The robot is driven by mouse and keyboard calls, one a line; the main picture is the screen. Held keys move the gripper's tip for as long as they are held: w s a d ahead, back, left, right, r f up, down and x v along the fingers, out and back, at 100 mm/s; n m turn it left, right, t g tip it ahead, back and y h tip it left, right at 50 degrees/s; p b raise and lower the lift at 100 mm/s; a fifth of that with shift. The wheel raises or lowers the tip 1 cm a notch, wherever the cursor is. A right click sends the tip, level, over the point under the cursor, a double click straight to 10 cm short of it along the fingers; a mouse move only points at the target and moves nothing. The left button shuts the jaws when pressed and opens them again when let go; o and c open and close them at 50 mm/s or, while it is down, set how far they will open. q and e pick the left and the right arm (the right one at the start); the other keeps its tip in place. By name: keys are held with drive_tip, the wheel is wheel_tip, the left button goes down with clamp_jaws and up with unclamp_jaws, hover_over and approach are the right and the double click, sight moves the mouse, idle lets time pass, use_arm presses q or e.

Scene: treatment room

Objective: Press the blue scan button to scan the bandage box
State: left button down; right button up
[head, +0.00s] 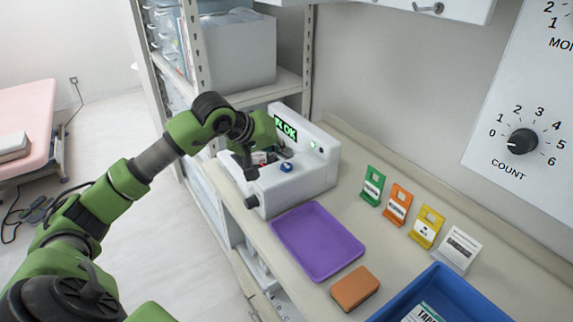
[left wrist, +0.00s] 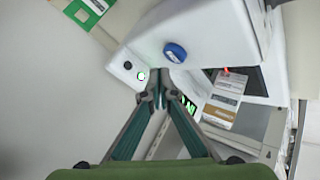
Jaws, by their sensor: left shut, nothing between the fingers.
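The white scanner (head: 300,180) stands on the counter, with a green display (head: 286,130) that appears to read OK. Its round blue scan button (head: 286,167) is on the front ledge; it also shows in the left wrist view (left wrist: 175,53). A box with a white and brown label (left wrist: 220,110) lies in the scanner's dark recess, partly hidden in the head view; I cannot read whether it is the bandage box. My left gripper (head: 249,168) is shut and empty, pointing down over the scanner's left part, apart from the button. My right gripper is not in view.
An empty purple tray (head: 317,240) lies in front of the scanner. An orange-brown block (head: 355,288) and a blue bin (head: 455,296) are nearer. Green (head: 372,185), orange (head: 398,204), yellow (head: 427,226) and white (head: 459,250) cards stand along the wall side.

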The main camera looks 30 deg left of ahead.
sight(284, 167)
use_arm(q)
drive_tip(key=shift+r+p, duration=1.15)
drive_tip(key=shift+r, duration=1.05)
